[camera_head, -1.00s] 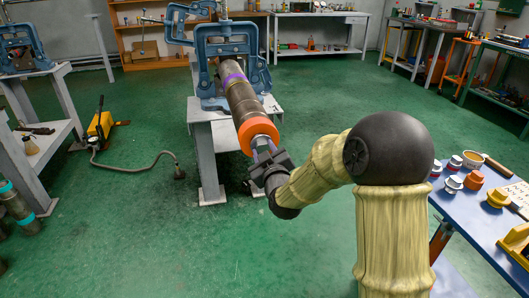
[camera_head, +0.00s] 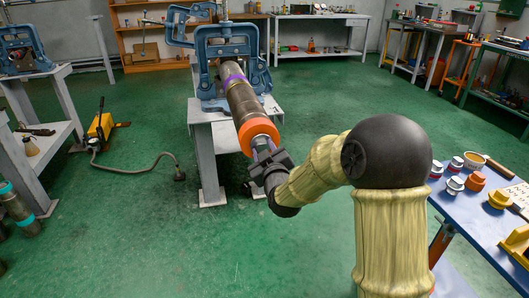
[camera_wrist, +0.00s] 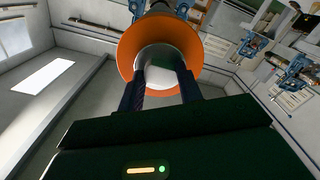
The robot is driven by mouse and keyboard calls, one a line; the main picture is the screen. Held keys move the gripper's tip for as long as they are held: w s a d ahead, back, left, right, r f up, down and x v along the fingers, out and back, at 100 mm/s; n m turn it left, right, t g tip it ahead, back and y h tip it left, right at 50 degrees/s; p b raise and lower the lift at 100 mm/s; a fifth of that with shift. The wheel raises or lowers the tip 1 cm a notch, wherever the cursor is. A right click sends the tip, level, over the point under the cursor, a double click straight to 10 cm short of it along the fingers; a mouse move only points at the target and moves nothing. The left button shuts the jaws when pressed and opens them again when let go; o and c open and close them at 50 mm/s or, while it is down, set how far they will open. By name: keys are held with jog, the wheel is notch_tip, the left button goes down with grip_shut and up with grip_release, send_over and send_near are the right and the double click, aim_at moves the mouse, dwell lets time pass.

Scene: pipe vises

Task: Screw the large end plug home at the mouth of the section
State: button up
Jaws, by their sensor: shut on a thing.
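The pipe section (camera_head: 241,99) is held in a blue pipe vise (camera_head: 225,45) and slants toward me, its mouth at the near end. A wide orange ring with a pale centre, seemingly the large end plug (camera_head: 257,131), sits at the mouth. In the wrist view the orange plug (camera_wrist: 187,38) shows face on. My gripper (camera_head: 265,148) is in front of the mouth, in line with the pipe. In the wrist view, my gripper's two fingers (camera_wrist: 160,80) are shut on the pale middle part. The threads and seating depth are hidden.
The vise stands on a grey bench (camera_head: 228,135). A blue table (camera_head: 480,215) at the right holds several white and orange plugs. A yellow hand pump (camera_head: 101,126) with a hose lies on the floor at the left. The green floor in front is clear.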

jog(key=o, duration=1)
jog(key=shift+o, duration=0.2)
jog(key=b+v, duration=0.8)
jog(key=v, duration=0.9)
jog(key=shift+s, duration=0.2)
jog(key=shift+r, duration=0.1)
